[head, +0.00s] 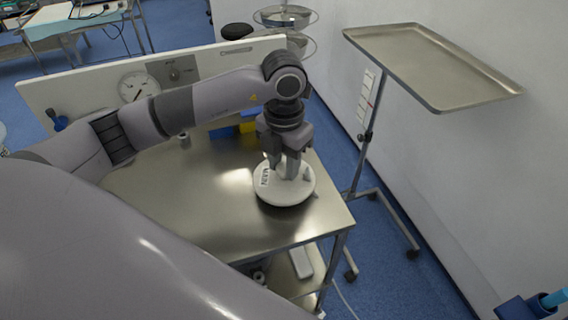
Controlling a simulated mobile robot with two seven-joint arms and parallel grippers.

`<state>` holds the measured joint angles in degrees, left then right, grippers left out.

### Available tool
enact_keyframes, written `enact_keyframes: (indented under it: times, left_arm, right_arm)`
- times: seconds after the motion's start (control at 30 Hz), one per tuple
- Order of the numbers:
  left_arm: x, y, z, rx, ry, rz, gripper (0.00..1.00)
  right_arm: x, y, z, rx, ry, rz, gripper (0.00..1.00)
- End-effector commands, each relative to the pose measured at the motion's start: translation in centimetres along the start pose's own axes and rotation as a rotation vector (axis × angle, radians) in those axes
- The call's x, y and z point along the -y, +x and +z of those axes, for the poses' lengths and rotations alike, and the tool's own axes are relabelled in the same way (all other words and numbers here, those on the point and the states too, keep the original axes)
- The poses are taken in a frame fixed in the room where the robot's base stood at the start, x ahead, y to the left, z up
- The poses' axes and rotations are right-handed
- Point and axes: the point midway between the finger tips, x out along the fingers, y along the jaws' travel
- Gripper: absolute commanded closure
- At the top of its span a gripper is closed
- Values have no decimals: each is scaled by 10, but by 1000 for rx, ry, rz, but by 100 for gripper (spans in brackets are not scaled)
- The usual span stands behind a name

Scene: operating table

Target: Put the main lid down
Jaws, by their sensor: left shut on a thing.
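The main lid (287,191) is a round white disc with dark lettering on its left side. It is near the right end of the steel table (192,205). My left gripper (287,168) points down over the lid and is shut on its raised middle part. The fingers hide part of that grip. I cannot tell whether the lid touches the table top or is slightly above it. My right gripper is not in view.
A panel with a round gauge (137,87) stands along the table's back edge. Blue and yellow blocks (247,127) and a small metal cylinder (184,140) are near it. A steel tray stand (430,62) is at the right. The table's front middle is clear.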

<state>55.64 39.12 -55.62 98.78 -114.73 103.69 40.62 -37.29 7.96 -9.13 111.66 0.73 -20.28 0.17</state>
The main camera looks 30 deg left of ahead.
Motion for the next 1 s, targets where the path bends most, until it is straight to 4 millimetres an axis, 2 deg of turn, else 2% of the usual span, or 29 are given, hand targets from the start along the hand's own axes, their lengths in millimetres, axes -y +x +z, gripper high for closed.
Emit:
enact_keyframes:
  times: [0.1,0.43,0.47,0.53,0.87,1.0]
  left_arm:
    - [0,11,0,1,0,-1,100]
    - [0,15,0,1,1,0,100]
    - [0,15,0,1,1,0,62]
    - [0,14,0,1,1,0,40]
    - [0,12,0,1,0,0,40]
    - [0,1,1,4,1,1,40]
  right_arm:
    - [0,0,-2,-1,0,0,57]
    - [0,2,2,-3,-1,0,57]
    - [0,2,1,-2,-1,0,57]
    - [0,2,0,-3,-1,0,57]
    - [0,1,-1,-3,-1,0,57]
    - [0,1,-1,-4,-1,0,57]
